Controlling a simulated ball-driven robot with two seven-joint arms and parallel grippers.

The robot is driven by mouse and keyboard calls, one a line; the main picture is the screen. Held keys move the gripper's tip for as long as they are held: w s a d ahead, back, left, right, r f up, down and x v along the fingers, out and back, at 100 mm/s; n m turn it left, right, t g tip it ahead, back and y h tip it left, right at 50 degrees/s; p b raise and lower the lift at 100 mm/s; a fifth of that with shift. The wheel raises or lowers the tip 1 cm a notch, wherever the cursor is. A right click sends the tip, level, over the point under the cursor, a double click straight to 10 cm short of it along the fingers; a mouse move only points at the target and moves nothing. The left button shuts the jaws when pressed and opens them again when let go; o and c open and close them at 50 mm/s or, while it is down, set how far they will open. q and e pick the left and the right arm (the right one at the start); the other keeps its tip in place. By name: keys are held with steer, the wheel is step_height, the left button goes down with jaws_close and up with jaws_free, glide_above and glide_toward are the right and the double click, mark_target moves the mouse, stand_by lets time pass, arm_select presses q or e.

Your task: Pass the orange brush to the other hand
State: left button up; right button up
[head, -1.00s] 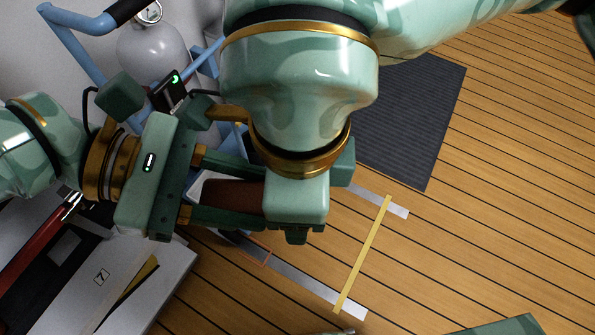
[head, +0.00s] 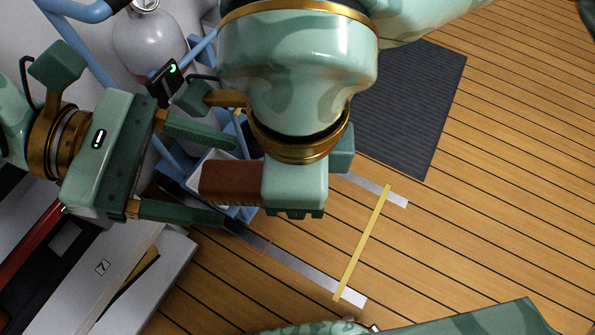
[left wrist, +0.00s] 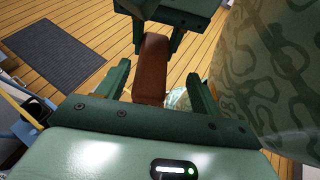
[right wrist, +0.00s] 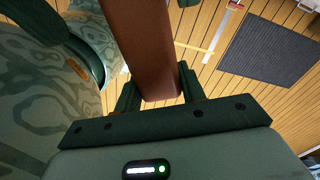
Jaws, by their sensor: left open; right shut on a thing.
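The brush shows as a reddish-brown block (head: 228,182) that sticks out to the left from my right gripper (head: 292,205). My right gripper is shut on it; its fingers are mostly hidden in the head view. In the right wrist view the brush (right wrist: 143,45) runs up from between the right fingers (right wrist: 158,92). My left gripper (head: 228,180) is open, its fingers above and below the brush's free end in the picture, with gaps on both sides. In the left wrist view the brush (left wrist: 153,65) stands between the open left fingers (left wrist: 158,85).
A blue frame with a grey cylinder (head: 150,45) stands at the upper left. A white panel marked 7 (head: 102,268) lies at the lower left. A dark mat (head: 410,110) and a yellow strip (head: 362,245) lie on the plank floor; the right side is clear.

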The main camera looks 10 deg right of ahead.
arm_select(q)
steer(key=w+f+m+t+y, duration=0.1)
steer(key=w+f+m+t, duration=0.15)
steer(key=w+f, duration=0.45)
steer(key=w+f+m+t, duration=0.2)
steer(key=f+m, duration=0.2)
steer(key=f, duration=0.7)
steer(key=s+a+f+m+t+y, duration=0.1)
steer(key=a+f+m+y, duration=0.15)
steer(key=f, duration=0.55)
steer(key=s+a+f+m+t+y, duration=0.1)
steer(key=a+f+m+y, duration=0.15)
steer(key=f, duration=0.55)
steer(key=s+a+f+m+g+y, duration=0.1)
steer(key=s+a+f+m+y, duration=0.2)
steer(key=s+f, duration=0.4)
steer(key=s+a+f+m+y, duration=0.2)
steer(key=s+a+f, duration=0.4)
steer(key=s, duration=0.1)
steer(key=s+a+f+m+g+y, duration=0.1)
steer(key=s+a+f+m+y, duration=0.1)
steer(key=s, duration=0.8)
steer(key=s+a+f+m+g+y, duration=0.1)
steer(key=s+a+m, duration=0.3)
steer(key=s, duration=0.5)
steer(key=shift+s+a+f+m+g+y, duration=0.4)
steer(key=shift+a+f+g, duration=0.3)
steer(key=shift+f, duration=0.2)
